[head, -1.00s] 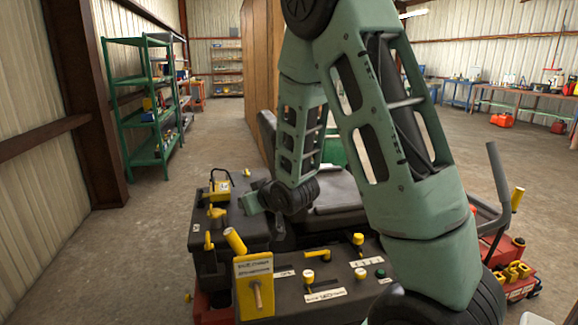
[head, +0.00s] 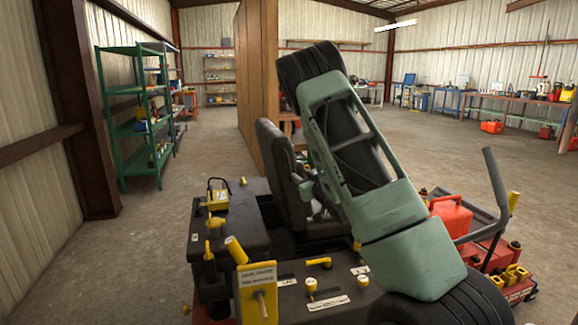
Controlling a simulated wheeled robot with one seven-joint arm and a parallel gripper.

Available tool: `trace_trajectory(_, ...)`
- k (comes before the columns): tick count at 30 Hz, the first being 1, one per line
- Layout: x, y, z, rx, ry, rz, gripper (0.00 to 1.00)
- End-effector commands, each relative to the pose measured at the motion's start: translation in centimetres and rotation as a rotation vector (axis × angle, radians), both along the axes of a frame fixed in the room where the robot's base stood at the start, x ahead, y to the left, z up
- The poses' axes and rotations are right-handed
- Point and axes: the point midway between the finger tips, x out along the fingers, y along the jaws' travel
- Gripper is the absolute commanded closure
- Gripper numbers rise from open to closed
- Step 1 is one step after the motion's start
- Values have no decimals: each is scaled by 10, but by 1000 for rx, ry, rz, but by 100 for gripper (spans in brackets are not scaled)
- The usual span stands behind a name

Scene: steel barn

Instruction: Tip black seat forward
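The black seat (head: 283,180) of the machine shows in the head view, just left of my arm. Its backrest stands upright and leans slightly back. Its cushion (head: 318,228) lies flat and is partly covered by my arm. My arm's large green link crosses in front of the seat's right side. A small grey-green part, perhaps of my gripper (head: 308,190), shows beside the front of the backrest. The rest of my gripper is hidden behind the link. I cannot tell its finger opening or whether it touches the seat.
A black console with yellow levers (head: 311,287) lies in front of the seat. A black box with a yellow-handled part (head: 217,200) stands left. A red can (head: 450,218) and a bent grey bar (head: 495,185) stand right. A wooden partition (head: 258,90) rises behind the seat.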

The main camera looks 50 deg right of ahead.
Motion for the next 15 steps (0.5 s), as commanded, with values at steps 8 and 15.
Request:
trace_trajectory(8, 55, -19, 1, -2, 1, 3, 70)
trace_trajectory(15, 84, -30, 1, 0, 0, 2, 70)
